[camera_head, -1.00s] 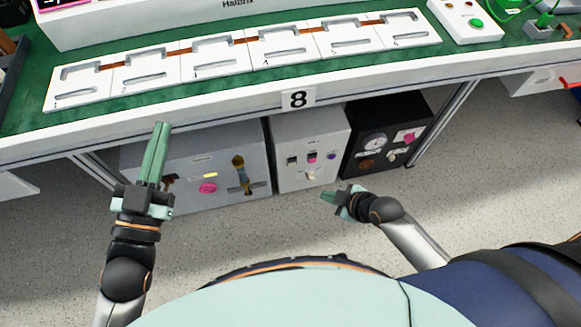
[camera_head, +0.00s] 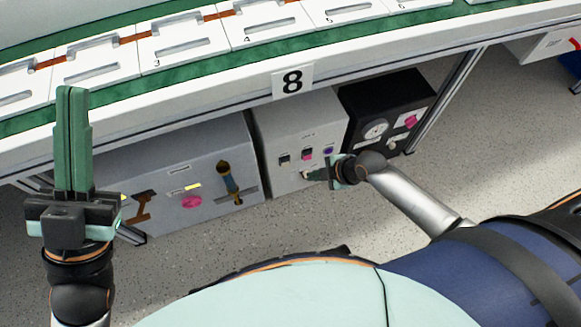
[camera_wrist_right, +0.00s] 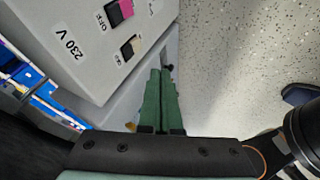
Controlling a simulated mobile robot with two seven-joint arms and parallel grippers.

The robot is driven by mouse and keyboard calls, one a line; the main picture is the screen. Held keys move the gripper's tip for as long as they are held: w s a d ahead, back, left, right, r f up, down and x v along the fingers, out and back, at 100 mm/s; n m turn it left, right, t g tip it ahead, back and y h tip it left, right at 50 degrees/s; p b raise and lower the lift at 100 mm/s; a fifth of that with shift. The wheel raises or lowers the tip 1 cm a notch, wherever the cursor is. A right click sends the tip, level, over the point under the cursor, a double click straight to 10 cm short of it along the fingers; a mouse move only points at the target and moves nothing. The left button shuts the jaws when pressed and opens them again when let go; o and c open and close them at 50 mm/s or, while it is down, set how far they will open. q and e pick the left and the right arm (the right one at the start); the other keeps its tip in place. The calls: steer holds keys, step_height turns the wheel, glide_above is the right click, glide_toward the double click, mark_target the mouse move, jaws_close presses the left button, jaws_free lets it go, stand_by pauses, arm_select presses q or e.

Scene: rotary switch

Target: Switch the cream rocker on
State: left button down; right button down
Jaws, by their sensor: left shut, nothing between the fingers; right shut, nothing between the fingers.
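The cream rocker (camera_head: 285,162) sits in a dark frame on the front of the pale grey box (camera_head: 268,128), left of a pink rocker (camera_head: 307,155). In the right wrist view the cream rocker (camera_wrist_right: 133,46) shows just beyond and left of the fingertips, with small lettering beside it. My right gripper (camera_head: 308,175) is shut and empty, low in front of the panel, below and right of the cream rocker. Its green fingers (camera_wrist_right: 163,76) point toward the panel; contact cannot be told. My left gripper (camera_head: 70,92) is shut and empty, raised before the bench edge.
A purple control (camera_head: 328,151) is right of the pink rocker. A larger grey box (camera_head: 150,165) with levers stands left, and a black box (camera_head: 385,105) with a gauge stands right. The white bench edge (camera_head: 215,105) overhangs them. The floor in front is open.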

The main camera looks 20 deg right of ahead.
mark_target(285, 162)
arm_select(q)
steer(key=shift+f, duration=0.1)
arm_select(e)
steer(key=shift+f, duration=0.1)
